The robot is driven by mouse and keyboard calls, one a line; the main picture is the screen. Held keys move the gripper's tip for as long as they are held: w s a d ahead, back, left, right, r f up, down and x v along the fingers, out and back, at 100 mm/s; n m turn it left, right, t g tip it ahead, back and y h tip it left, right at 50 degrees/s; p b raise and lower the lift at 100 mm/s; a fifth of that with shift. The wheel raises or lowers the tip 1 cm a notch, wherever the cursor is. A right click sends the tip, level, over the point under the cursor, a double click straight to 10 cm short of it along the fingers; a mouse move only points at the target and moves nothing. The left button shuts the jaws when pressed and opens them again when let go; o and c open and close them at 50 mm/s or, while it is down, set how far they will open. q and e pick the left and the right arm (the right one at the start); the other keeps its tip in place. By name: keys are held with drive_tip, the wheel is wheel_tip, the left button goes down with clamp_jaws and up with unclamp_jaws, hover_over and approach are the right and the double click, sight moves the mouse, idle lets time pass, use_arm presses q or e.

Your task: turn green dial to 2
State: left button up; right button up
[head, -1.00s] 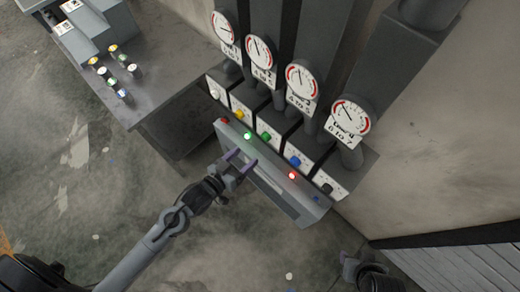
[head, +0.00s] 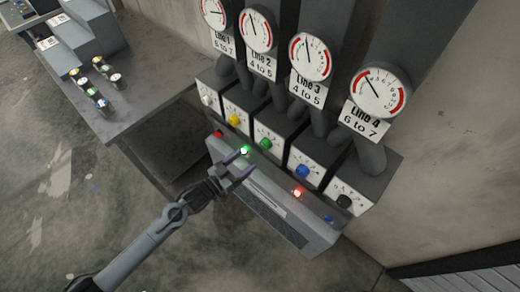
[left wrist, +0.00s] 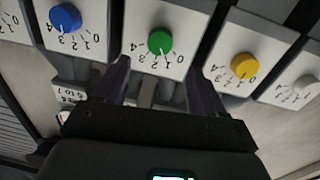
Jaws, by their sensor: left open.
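The green dial (head: 265,143) is a round knob on a white numbered plate in the middle of a row of dials. It also shows in the left wrist view (left wrist: 160,41), where the plate's digits appear upside down; I cannot read its setting for sure. My left gripper (head: 240,163) is open and empty, over the console, to the lower left of the green dial in the head view. In the left wrist view its two fingertips (left wrist: 158,70) are spread just below the dial, one to each side, apparently not touching it. My right gripper is not in view.
A yellow dial (head: 234,119) and a blue dial (head: 302,171) flank the green one. The white dial (head: 207,100) and black dial (head: 344,201) end the row. Gauges such as the Line 3 gauge (head: 311,57) stand above. A console (head: 262,205) with lit buttons juts out below.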

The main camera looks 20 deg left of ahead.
sight(264, 146)
use_arm(q)
drive_tip(key=x, duration=0.8)
drive_tip(key=shift+w+d+b, duration=0.1)
drive_tip(key=shift+w+b, duration=0.15)
drive_tip(key=shift+b, duration=0.05)
drive_tip(key=shift+c, duration=0.3)
drive_tip(key=c, duration=1)
drive_tip(key=shift+m, duration=0.3)
drive_tip(key=shift+m+p, duration=0.35)
drive_tip(key=shift+m, duration=0.45)
drive_tip(key=shift+d+m+p, duration=0.1)
drive_tip(key=shift+m+p, duration=0.2)
drive_tip(key=shift+m, duration=1.4)
